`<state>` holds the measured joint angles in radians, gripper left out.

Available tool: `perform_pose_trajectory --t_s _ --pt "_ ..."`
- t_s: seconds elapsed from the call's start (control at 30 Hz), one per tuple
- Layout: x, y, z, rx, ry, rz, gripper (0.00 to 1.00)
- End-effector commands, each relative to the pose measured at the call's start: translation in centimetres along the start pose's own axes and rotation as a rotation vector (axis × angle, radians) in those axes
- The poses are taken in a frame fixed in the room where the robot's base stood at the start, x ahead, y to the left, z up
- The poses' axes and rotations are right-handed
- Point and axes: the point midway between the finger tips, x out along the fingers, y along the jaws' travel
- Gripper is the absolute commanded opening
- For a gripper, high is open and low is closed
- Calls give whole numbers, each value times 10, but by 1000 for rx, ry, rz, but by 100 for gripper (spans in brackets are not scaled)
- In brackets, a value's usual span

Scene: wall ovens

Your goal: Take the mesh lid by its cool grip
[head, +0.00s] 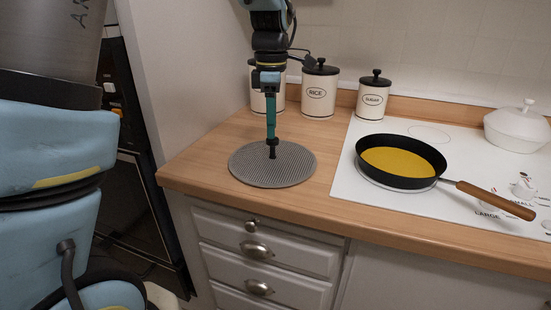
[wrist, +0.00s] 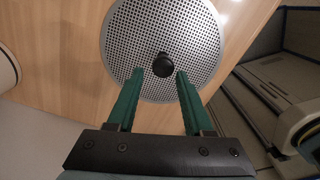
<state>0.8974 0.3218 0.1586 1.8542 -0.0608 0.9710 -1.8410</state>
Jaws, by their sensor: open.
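The mesh lid (head: 296,168) is a round grey perforated disc lying flat on the wooden counter, left of the stove. Its black knob (wrist: 163,64) stands at the middle of the disc in the wrist view. My gripper (head: 272,148) points down over the lid's centre in the head view. In the wrist view, its two green fingers (wrist: 158,73) are apart, with the knob just beyond and between their tips. The fingers do not visibly press on the knob. The exact height gap between tips and knob is hard to tell.
A black pan (head: 412,180) with yellow contents and a wooden handle sits on the white stovetop (head: 360,205), right of the lid. A rice canister (head: 318,94), a sugar canister (head: 372,98) and another canister stand behind. A white lidded pot (head: 515,130) is far right.

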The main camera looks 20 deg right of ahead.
Motion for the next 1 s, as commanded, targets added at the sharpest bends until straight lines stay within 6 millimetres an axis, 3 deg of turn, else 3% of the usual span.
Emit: perform_pose_trajectory --t_s 0.43,0.73,1.0 --pt "50 -4 5 1 1 -1 51" --pt "55 -4 5 1 1 1 51" --pt "54 -4 5 1 1 1 21"
